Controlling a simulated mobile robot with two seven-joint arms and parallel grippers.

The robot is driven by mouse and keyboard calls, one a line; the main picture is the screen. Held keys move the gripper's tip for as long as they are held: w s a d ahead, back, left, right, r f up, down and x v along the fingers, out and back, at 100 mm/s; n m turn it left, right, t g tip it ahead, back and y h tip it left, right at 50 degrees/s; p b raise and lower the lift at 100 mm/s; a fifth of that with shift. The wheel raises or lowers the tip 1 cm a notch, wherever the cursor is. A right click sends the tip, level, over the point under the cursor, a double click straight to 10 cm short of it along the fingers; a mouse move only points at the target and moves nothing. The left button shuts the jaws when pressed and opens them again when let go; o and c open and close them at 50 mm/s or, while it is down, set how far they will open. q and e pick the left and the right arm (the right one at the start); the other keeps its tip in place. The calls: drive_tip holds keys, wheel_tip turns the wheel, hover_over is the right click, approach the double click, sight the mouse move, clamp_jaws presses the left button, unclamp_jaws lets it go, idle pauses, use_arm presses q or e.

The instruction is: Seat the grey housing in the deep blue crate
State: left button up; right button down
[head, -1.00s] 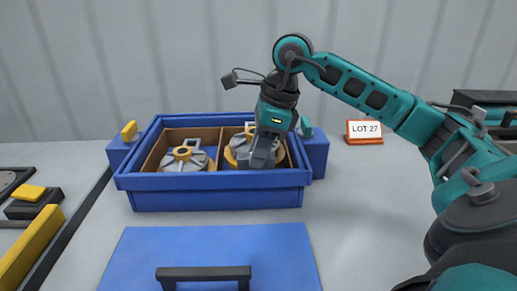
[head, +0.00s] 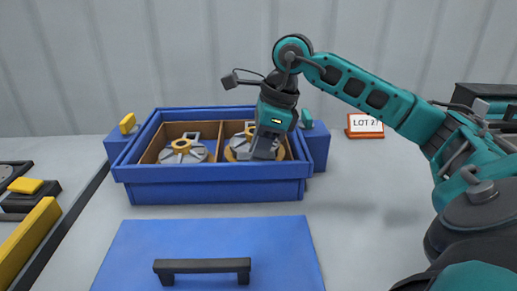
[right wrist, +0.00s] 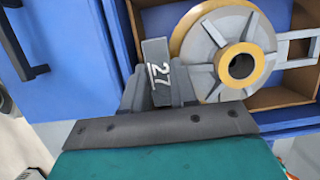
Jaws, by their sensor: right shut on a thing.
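The deep blue crate (head: 208,192) stands open, with a divider making two brown-lined compartments. The grey housing (head: 241,142), ribbed with a yellow rim and hub, is low in the right compartment. It lies face up in the right wrist view (right wrist: 222,75), its frame-shaped handle pointing right. My right gripper (head: 264,150) reaches down over that compartment, shut on a grey tab (right wrist: 157,70) marked 27 at the housing's side. Whether the housing touches the floor is hidden by the front wall and fingers. A similar housing (head: 183,151) sits in the left compartment. My left gripper is out of view.
A blue lid (head: 210,235) with a black handle lies in front of the crate. Blue side blocks with a yellow latch (head: 127,122) and a green latch (head: 307,118) flank it. A LOT 27 sign (head: 365,127) stands right. Clear table lies right of the crate.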

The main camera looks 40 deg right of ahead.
drive_tip(key=c, duration=1.1)
unclamp_jaws()
drive_tip(key=o, duration=0.3)
drive_tip(key=shift+f, duration=0.1)
drive_tip(key=shift+a+f, duration=0.1)
drive_tip(key=shift+s, duration=0.1)
drive_tip(key=p+v, duration=0.5)
drive_tip(key=v, duration=0.2)
drive_tip(key=shift+r, duration=0.2)
drive_tip(key=shift+d+r+p, duration=0.3)
drive_tip(key=shift+r+p, duration=0.1)
drive_tip(key=shift+r, duration=0.15)
